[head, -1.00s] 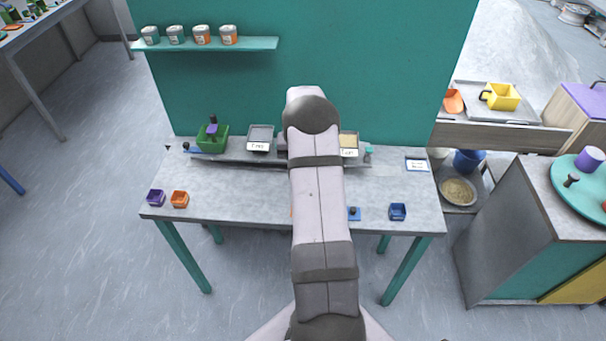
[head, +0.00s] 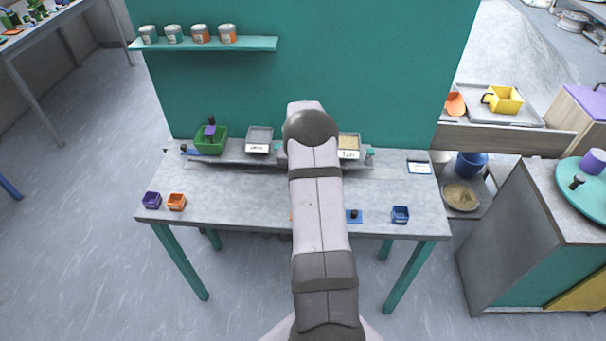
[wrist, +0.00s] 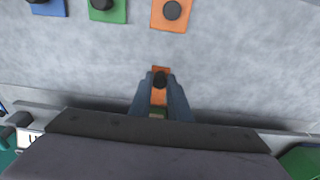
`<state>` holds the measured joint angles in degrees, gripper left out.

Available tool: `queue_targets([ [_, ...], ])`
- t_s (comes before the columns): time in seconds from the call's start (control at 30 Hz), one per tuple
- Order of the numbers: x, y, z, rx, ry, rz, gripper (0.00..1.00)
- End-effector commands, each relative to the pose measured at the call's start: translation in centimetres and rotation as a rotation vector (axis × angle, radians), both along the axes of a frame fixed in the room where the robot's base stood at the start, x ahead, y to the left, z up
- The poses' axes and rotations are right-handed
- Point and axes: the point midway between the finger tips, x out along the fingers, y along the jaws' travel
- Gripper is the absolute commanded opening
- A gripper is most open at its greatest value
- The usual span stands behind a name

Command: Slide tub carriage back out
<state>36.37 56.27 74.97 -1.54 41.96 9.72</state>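The green tub (head: 222,141) stands at the left end of the rail unit at the back of the table. A purple piece with a black top (head: 210,129) stands in it. A blue piece with a black knob (head: 184,148) lies at its left. My gripper (wrist: 160,77) points down near the rail, its two fingers on either side of a black knob (wrist: 160,81) on a narrow orange strip (wrist: 159,97). Whether the fingers press on the knob is not clear. In the head view my arm hides the gripper and this knob. A green edge (wrist: 302,162) shows at the wrist view's lower right.
A grey labelled tray (head: 259,134) and a sand-coloured labelled tray (head: 349,142) stand along the rail. Blue (wrist: 48,8), green (wrist: 120,12) and orange (wrist: 183,21) knobbed tiles lie towards the front. Purple (head: 152,200), orange (head: 176,201) and blue (head: 400,214) cups are at the edges.

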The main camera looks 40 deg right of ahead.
Motion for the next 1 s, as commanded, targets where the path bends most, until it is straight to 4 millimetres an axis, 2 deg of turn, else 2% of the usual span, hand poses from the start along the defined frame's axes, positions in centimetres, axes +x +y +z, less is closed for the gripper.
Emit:
queue_targets([
  [0.33, -0.5, -0.5, 0.0, 0.0, 0.0, -0.001, 0.0],
  [1.0, -3.9, -3.9, 0.0, -0.001, 0.001, -0.001, 0.0],
])
